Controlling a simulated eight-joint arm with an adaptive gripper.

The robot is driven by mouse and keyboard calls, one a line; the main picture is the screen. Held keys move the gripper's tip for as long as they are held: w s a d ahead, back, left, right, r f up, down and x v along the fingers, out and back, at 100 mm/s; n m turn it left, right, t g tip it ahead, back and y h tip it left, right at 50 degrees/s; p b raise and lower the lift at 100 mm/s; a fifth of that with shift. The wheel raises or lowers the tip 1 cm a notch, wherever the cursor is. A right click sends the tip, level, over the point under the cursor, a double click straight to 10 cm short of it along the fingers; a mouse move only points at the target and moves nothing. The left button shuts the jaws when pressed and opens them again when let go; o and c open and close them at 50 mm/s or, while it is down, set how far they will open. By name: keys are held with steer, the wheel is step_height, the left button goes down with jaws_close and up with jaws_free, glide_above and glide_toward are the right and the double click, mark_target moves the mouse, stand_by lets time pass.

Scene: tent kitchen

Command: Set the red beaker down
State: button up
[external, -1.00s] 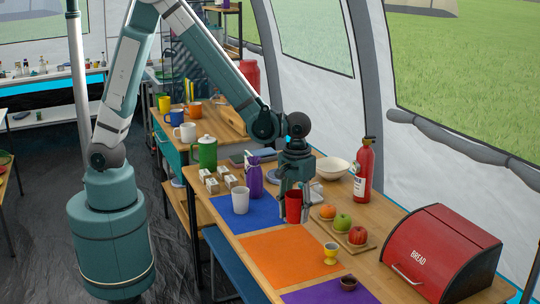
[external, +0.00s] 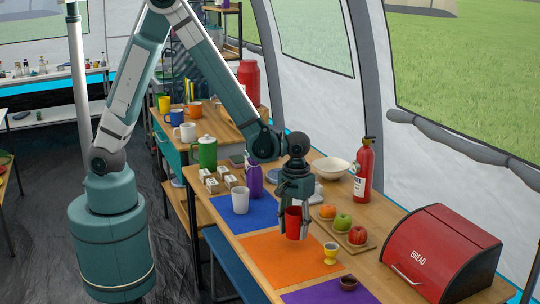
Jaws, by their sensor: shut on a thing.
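The red beaker (external: 293,224) is upright at the border of the blue mat (external: 222,207) and the orange mat (external: 275,255), over the table's middle. My gripper (external: 293,212) points down from above and is shut on the red beaker, with fingers around its sides. The fingers partly hide the beaker. I cannot tell whether its base touches the table or hangs just above it.
A white cup (external: 240,200) and a purple bottle (external: 254,180) stand to the left. A yellow egg cup (external: 331,253) and a board with fruit (external: 357,246) are to the right. The orange mat's middle is clear.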

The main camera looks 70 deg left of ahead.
mark_target(295, 237)
steer(key=shift+f+b, duration=0.4)
steer(key=shift+f, duration=1.35)
steer(key=shift+f, duration=0.15)
steer(key=o, duration=0.9)
steer(key=shift+r, duration=0.2)
steer(key=shift+r+p, duration=1.35)
steer(key=shift+r, duration=4.65)
steer(key=shift+a+r, duration=0.1)
